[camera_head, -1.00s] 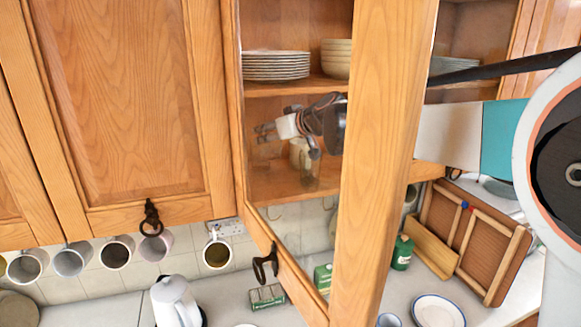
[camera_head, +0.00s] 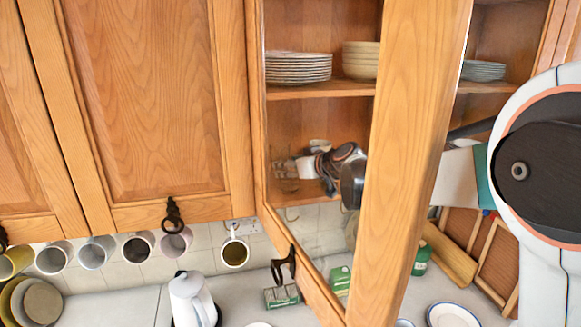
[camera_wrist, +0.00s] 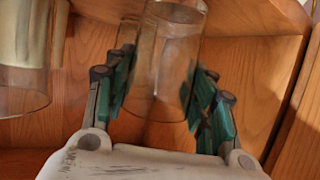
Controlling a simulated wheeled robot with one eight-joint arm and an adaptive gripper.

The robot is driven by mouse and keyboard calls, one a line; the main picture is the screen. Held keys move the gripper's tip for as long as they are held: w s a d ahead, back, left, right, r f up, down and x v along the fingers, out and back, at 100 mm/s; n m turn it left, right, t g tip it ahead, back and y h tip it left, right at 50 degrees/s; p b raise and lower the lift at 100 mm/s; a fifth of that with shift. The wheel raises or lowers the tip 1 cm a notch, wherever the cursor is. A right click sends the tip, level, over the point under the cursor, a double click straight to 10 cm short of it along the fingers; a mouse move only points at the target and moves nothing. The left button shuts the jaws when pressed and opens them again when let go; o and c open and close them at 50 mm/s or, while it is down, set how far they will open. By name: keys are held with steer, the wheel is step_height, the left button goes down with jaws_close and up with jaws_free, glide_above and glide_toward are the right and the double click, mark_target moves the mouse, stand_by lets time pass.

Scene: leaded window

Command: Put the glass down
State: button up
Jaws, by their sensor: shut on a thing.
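A clear drinking glass (camera_wrist: 165,55) stands between the green-padded fingers of my gripper (camera_wrist: 160,82) in the wrist view. My gripper is shut on it. The glass is too faint there to make out clearly. The wooden cupboard boards (camera_wrist: 255,70) are close around the glass. I cannot tell whether its base touches the board.
Another clear vessel (camera_wrist: 25,60) is close on the left in the wrist view. Stacked plates (camera_head: 298,68) and bowls (camera_head: 360,60) are on the shelf above. The door frame stands between the camera and my arm. A kettle (camera_head: 190,298) and hanging mugs (camera_head: 234,252) are below.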

steer(key=shift+f, duration=0.1)
steer(key=o, duration=1.2)
